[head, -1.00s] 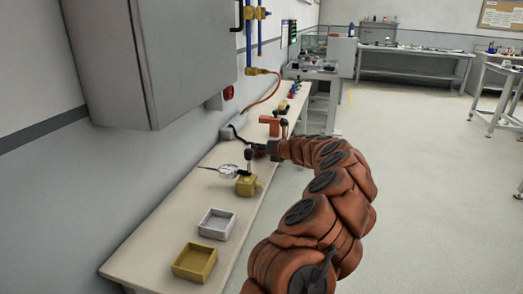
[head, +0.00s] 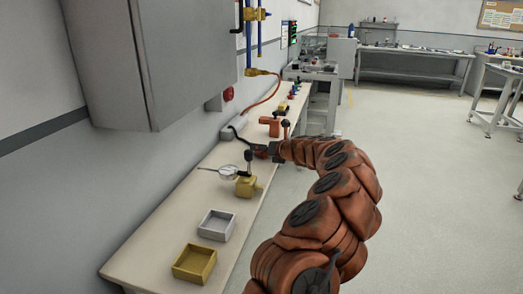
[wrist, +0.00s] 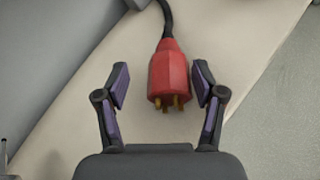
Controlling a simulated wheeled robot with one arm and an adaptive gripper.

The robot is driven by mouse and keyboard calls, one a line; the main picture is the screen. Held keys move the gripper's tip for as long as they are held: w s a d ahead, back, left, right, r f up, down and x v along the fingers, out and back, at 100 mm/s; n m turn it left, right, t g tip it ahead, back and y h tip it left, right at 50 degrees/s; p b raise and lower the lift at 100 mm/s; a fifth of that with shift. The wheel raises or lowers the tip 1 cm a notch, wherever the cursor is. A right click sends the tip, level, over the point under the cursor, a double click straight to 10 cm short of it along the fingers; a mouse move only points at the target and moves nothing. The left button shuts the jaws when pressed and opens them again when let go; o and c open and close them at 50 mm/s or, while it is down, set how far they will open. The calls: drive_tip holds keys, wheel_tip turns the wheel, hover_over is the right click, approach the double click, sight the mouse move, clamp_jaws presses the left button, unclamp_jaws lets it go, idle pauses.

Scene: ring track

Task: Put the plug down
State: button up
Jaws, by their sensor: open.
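The red plug (wrist: 168,75) shows in the wrist view with its brass prongs toward my gripper and a black cable running from its far end. It appears to lie on the pale bench top (wrist: 100,105). My gripper (wrist: 162,80) is open, with one purple-padded finger on each side of the plug and a gap on both sides. In the head view my gripper (head: 265,151) is over the bench beyond the dial gauge. The plug is small and hard to make out there.
A dial gauge (head: 227,172) on a yellow base (head: 248,187) stands nearer along the bench. A grey tray (head: 217,225) and a yellow tray (head: 195,263) sit at the near end. An orange block (head: 270,125) stands beyond my gripper. A grey cabinet (head: 150,60) overhangs the left.

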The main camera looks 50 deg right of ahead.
drive_tip(key=p+v, duration=0.1)
drive_tip(key=v, duration=1)
drive_tip(key=shift+s, duration=0.1)
idle(0.4)
